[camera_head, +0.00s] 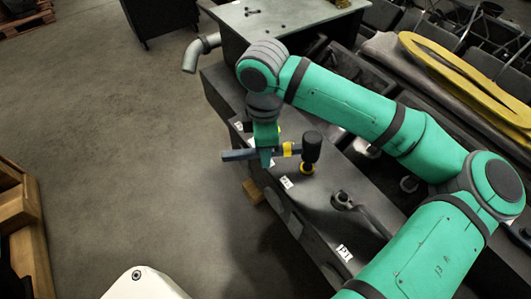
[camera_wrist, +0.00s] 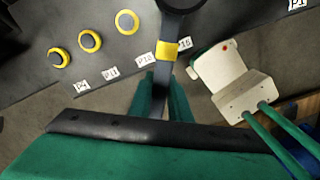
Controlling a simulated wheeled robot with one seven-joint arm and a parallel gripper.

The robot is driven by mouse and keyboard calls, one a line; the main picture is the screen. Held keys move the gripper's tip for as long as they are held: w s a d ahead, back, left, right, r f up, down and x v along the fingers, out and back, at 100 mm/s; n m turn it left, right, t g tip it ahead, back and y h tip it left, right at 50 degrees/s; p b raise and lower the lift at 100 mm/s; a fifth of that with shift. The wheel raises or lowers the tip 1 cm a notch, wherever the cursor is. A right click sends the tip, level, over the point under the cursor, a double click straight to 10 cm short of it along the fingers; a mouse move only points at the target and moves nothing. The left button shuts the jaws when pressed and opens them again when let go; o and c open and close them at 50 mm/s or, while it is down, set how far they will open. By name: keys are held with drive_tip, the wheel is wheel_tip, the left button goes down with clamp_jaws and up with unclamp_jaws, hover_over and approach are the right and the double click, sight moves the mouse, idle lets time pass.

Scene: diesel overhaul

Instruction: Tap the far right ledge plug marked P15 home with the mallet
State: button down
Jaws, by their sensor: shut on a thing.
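My gripper (camera_head: 265,154) is shut on the blue handle of the mallet (camera_head: 311,147) and holds it over the dark ledge (camera_head: 325,190). The mallet has a black head and a yellow band; in the wrist view its head (camera_wrist: 182,4) is cut off by the top edge. The gripper fingers (camera_wrist: 162,80) straddle the handle there. The label P15 (camera_wrist: 184,43) shows beside the handle, but its plug is hidden, apparently behind the head. In the head view a yellow-ringed plug (camera_head: 307,169) shows just below the head; contact cannot be told.
Other yellow-ringed plugs (camera_wrist: 90,41) sit in a row along the ledge, with labels P4 (camera_wrist: 82,86), P11 (camera_wrist: 110,72) and P13 (camera_wrist: 146,58). A dark fitting (camera_head: 342,201) stands on the ledge near the P1 label (camera_head: 344,253). Open floor (camera_head: 130,150) lies left.

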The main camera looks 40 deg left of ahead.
drive_tip(key=shift+r, duration=0.1)
drive_tip(key=shift+w+d+r+g+y, duration=0.1)
drive_tip(key=shift+r+g+y, duration=0.25)
drive_tip(key=shift+g+y, duration=0.05)
idle(0.3)
wheel_tip(320, 180, down, 6)
drive_tip(key=shift+r, duration=0.1)
drive_tip(key=shift+r, duration=2.2)
drive_tip(key=shift+r, duration=0.1)
